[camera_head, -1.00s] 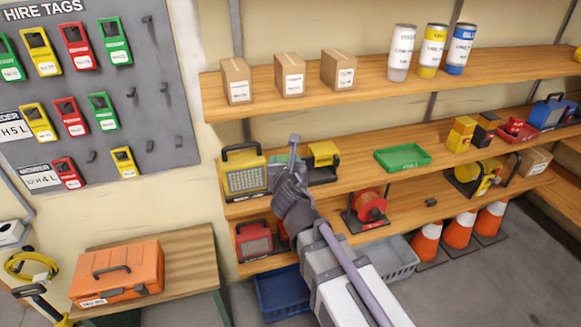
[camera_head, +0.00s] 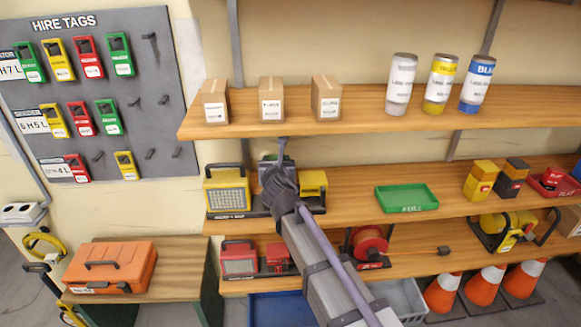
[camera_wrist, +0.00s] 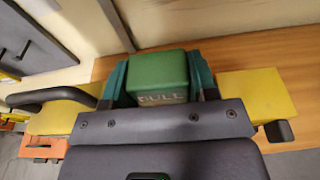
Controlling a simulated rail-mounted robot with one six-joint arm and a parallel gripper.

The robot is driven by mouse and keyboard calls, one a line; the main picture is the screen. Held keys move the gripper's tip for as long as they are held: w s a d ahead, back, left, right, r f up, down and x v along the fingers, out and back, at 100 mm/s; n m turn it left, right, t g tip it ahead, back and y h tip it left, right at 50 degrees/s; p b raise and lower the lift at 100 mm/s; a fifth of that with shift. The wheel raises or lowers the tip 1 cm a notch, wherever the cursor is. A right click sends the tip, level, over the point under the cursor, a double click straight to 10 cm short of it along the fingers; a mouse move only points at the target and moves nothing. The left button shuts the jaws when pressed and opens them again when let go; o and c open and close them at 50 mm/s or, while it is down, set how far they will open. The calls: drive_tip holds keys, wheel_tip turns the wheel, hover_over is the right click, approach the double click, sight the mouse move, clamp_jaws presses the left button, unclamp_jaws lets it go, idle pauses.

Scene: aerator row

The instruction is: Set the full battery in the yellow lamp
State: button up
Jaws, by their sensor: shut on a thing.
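My gripper (camera_wrist: 160,68) is shut on a green battery (camera_wrist: 160,77) with "FULL" on its face, seen in the wrist view. In the head view my gripper (camera_head: 277,163) is over the middle shelf, partly hidden by my arm; the battery cannot be made out there. The yellow lamp (camera_head: 227,188), with a dark handle and grille face, stands on a dark base left of my gripper. A yellow block (camera_head: 312,183) stands to the right. In the wrist view yellow parts lie on both sides of the battery. Whether the battery touches the lamp cannot be told.
An empty green tray (camera_head: 406,199) lies further right on the middle shelf (camera_head: 350,205). Small cardboard boxes (camera_head: 271,99) stand on the upper shelf above. A red lamp (camera_head: 239,260) and a cable reel (camera_head: 369,243) are on the lower shelf.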

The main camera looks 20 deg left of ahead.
drive_tip(key=shift+a+r, duration=0.2)
drive_tip(key=shift+a, duration=0.1)
drive_tip(key=shift+w, duration=0.1)
drive_tip(key=shift+s+a+f+b, duration=0.2)
drive_tip(key=shift+s+f+b, duration=0.1)
drive_tip(key=shift+f+b, duration=0.4)
drive_tip(key=f+b, duration=0.6)
drive_tip(key=shift+d+f, duration=0.2)
drive_tip(key=shift+f, duration=0.15)
drive_tip(key=shift+f+b, duration=0.3)
drive_tip(key=shift+b, duration=0.25)
